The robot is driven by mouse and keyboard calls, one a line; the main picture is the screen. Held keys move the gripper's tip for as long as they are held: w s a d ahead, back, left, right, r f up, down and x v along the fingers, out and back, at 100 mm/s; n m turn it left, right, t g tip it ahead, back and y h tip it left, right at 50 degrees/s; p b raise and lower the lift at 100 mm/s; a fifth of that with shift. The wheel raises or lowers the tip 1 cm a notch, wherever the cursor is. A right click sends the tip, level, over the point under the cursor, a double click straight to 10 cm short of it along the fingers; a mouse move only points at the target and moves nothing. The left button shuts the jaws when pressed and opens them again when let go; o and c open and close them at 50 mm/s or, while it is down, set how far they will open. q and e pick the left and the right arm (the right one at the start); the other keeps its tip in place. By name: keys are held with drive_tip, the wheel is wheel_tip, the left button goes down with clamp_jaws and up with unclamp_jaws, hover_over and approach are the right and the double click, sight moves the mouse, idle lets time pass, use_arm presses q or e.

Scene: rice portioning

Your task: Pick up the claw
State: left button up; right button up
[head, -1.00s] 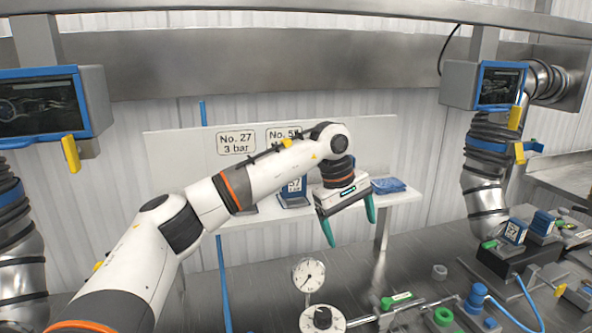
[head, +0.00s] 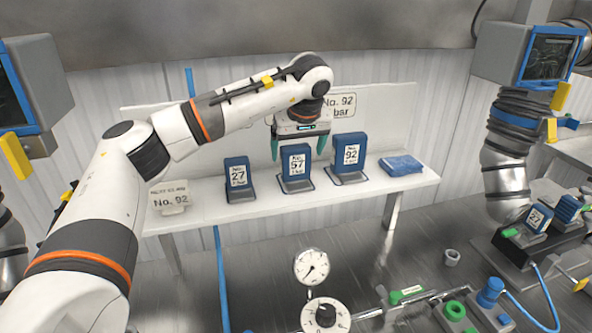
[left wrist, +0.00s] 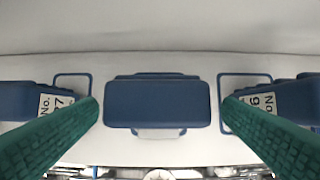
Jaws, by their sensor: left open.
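Three blue claws stand in grey holders on the white shelf: No. 27 (head: 237,176) at left, No. 57 (head: 296,163) in the middle, No. 92 (head: 349,154) at right. My left gripper (head: 299,146) is open and empty, pointing down over the middle of the row, around No. 57. In the left wrist view a blue claw (left wrist: 157,102) lies centred between my open green fingers (left wrist: 160,112). Claws at both sides there are partly cut off, their labels partly covered by the fingers. My right gripper is not in view.
A small card (head: 170,198) reading No. 92 stands at the shelf's left. Below are a round gauge (head: 311,266) and a dial (head: 325,315). A screen (head: 548,58) hangs at right.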

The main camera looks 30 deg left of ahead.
sight(295, 161)
use_arm(q)
drive_tip(key=p+x, duration=0.2)
drive_tip(key=x, duration=0.1)
drive_tip(key=shift+s+f, duration=0.1)
drive_tip(key=shift+f, duration=0.2)
drive_tip(key=shift+a+f, duration=0.25)
drive_tip(key=shift+f, duration=0.3)
drive_tip(key=c, duration=1.4)
drive_tip(key=shift+c, duration=0.3)
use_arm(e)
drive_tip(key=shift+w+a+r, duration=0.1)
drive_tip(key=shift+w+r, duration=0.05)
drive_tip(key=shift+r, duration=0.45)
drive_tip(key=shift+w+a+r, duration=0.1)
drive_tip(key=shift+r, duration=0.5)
